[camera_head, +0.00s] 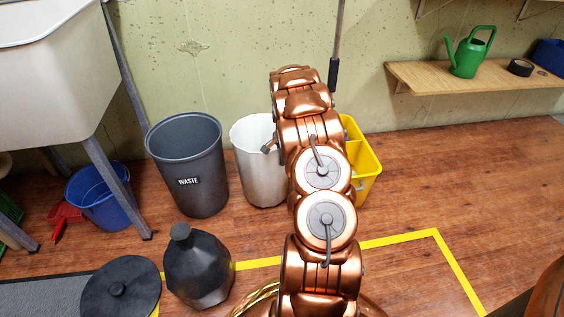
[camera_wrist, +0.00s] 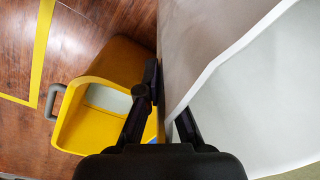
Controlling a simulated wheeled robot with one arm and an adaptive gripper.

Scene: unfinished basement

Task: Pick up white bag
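The white bag (camera_head: 256,160) looks like a tall, open-topped white vessel on the wooden floor by the wall. It stands between the dark waste bin and the yellow bucket, and my arm hides its right side. In the wrist view, its pale outer wall and white rim (camera_wrist: 235,48) fill the right part. My gripper (camera_wrist: 167,90) is at the rim. One dark finger is outside the wall and the other is on the inner side. The fingers are apart, with the rim running between them. Contact is unclear. In the head view my gripper is hidden behind my arm.
The yellow bucket (camera_head: 366,178) stands close to the bag, under the outer finger in the wrist view. A dark waste bin (camera_head: 186,168) is left of the bag. Floor at right is clear below a wooden shelf (camera_head: 450,83).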

